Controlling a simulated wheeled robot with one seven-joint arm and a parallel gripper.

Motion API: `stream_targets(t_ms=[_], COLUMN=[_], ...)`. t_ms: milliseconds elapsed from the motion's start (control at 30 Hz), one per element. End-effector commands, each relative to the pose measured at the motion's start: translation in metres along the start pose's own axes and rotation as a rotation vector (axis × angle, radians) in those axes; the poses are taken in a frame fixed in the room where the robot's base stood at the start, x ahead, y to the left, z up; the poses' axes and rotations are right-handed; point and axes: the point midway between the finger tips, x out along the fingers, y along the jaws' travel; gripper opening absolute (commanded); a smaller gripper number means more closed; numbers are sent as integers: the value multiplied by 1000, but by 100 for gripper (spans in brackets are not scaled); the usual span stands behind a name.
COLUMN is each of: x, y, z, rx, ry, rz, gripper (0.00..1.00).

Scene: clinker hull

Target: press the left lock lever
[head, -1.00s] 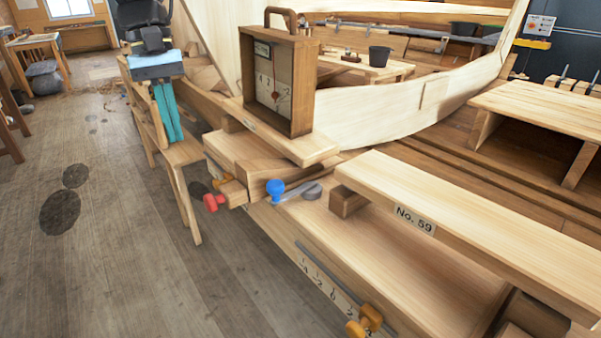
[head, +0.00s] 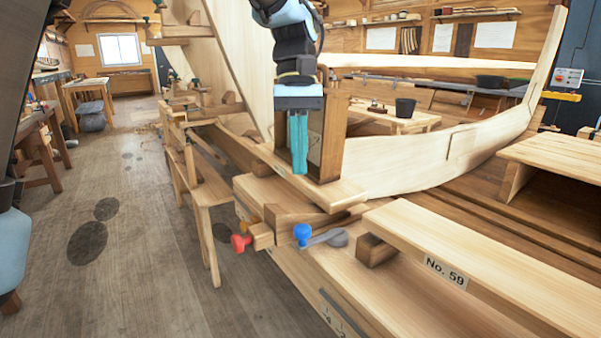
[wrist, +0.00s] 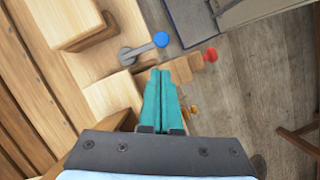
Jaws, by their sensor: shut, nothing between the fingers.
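A lever with a blue knob (head: 303,235) and a grey arm lies on the near end of the wooden bench. It also shows in the wrist view (wrist: 161,40), ahead of my fingertips. A red knob (head: 240,243) sticks out from a wooden block left of it, and also shows in the wrist view (wrist: 210,55). I cannot tell for certain which is the left lock lever. My gripper (head: 299,172) is shut, teal fingers together and pointing down, in front of the wooden gauge box. It appears above the blue knob, apart from both knobs.
The gauge box (head: 334,140) with a handle stands behind my gripper. A plank marked No. 59 (head: 420,245) lies to the right. A trestle (head: 200,190) stands at left, beside open floor (head: 150,240). The pale hull (head: 430,165) lies behind.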

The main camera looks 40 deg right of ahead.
Motion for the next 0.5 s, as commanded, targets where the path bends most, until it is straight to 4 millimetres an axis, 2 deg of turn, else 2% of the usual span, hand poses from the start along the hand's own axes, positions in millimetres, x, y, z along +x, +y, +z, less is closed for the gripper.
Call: stream_targets(t_ms=[300,500], x=[55,78], y=[-1,0], z=[2,1], rx=[-1,0], ry=[-4,-2], rz=[-2,-1], gripper=[0,0])
